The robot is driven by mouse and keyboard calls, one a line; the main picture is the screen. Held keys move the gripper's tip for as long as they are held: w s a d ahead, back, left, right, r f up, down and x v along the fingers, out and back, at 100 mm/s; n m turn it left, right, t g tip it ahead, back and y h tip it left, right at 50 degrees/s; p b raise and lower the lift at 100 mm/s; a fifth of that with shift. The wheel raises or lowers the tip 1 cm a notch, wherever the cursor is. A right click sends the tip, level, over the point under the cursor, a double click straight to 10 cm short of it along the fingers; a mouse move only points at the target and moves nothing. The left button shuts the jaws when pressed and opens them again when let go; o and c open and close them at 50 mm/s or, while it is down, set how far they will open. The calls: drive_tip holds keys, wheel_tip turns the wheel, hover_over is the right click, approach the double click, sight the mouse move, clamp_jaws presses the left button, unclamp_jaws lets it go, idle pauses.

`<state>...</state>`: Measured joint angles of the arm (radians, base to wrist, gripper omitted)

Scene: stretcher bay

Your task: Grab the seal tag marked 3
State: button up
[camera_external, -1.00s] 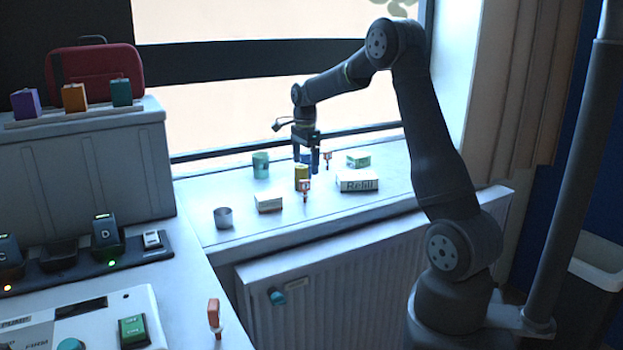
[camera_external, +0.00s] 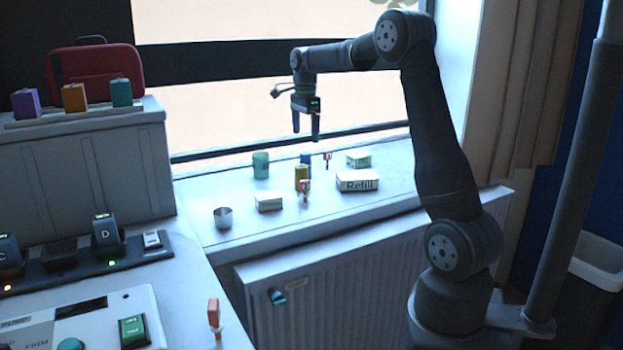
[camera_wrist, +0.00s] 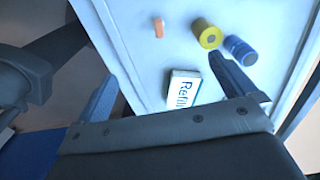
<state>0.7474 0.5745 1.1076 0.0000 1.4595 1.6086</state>
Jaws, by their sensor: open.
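Small orange-headed tags stand in the external view. One (camera_external: 305,188) is on the windowsill in front of the yellow cylinder, one (camera_external: 327,158) is farther back on the sill, and one (camera_external: 214,313) is on the near counter. I cannot read which is marked 3. In the wrist view one orange tag (camera_wrist: 158,27) shows near the top. My gripper (camera_external: 306,135) is open and empty, pointing down well above the sill.
On the sill are a yellow cylinder (camera_external: 301,174), a blue cylinder (camera_external: 307,159), a "Refill" box (camera_external: 357,182), a green-topped box (camera_external: 358,160), a teal cup (camera_external: 260,165), a metal cup (camera_external: 223,217) and a small white box (camera_external: 269,202). A radiator (camera_external: 360,255) is below.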

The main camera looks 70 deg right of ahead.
idle(0.4)
drive_tip(key=c, duration=0.9)
drive_tip(key=n+t+h, duration=0.3)
drive_tip(key=n, duration=1.3)
approach(305, 181)
drive_tip(key=shift+n+h, duration=0.3)
drive_tip(key=shift+n, duration=0.1)
drive_tip(key=shift+x, duration=6.5)
